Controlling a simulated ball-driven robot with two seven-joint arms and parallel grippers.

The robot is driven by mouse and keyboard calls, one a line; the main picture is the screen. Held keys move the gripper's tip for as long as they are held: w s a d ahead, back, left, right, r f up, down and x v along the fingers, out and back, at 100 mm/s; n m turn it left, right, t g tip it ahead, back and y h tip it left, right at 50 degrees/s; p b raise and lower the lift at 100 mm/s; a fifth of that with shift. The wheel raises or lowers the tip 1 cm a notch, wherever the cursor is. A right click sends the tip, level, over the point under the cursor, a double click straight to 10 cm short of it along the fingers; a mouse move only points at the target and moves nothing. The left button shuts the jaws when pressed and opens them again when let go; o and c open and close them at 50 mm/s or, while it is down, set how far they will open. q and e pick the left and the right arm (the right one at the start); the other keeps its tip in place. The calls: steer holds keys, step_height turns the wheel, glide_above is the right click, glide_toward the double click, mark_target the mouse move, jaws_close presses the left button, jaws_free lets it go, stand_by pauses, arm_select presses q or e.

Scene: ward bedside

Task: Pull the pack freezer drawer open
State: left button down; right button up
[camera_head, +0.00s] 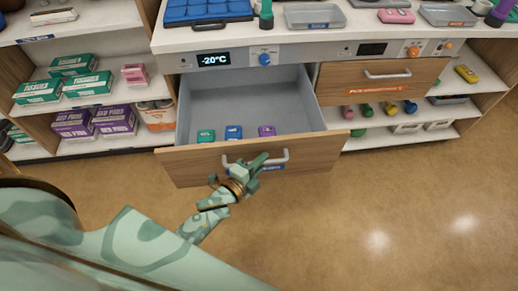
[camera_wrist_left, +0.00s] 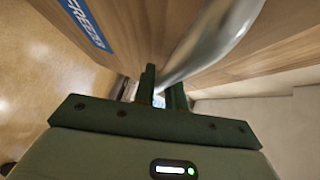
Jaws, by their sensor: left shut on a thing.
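The pack freezer drawer (camera_head: 190,161) is pulled well out from the counter in the head view. Its wooden front carries a metal bar handle and a blue label, part of which reads "FREEZ" in the left wrist view. Inside lie a green, a blue and a purple pack (camera_head: 266,131) near the front. The handle (camera_wrist_left: 215,40) also runs between the dark fingers in the left wrist view. My right gripper is not in view.
A display (camera_head: 212,59) above the drawer reads -20°C, beside a blue knob (camera_head: 264,59). Shelves with boxes (camera_head: 73,122) stand left. The floor (camera_head: 420,200) in front is clear.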

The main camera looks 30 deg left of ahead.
arm_select(q)
steer(key=shift+s+d, duration=0.35)
steer(key=shift+s, duration=0.2)
steer(key=shift+s+d, duration=0.3)
steer(key=shift+s, duration=0.2)
steer(key=c, duration=1.5)
jaws_free()
steer(key=shift+o, duration=0.2)
steer(key=p+v, duration=0.2)
steer(key=v, duration=1.4)
steer(key=shift+s+p, duration=0.15)
steer(key=shift+p, duration=0.2)
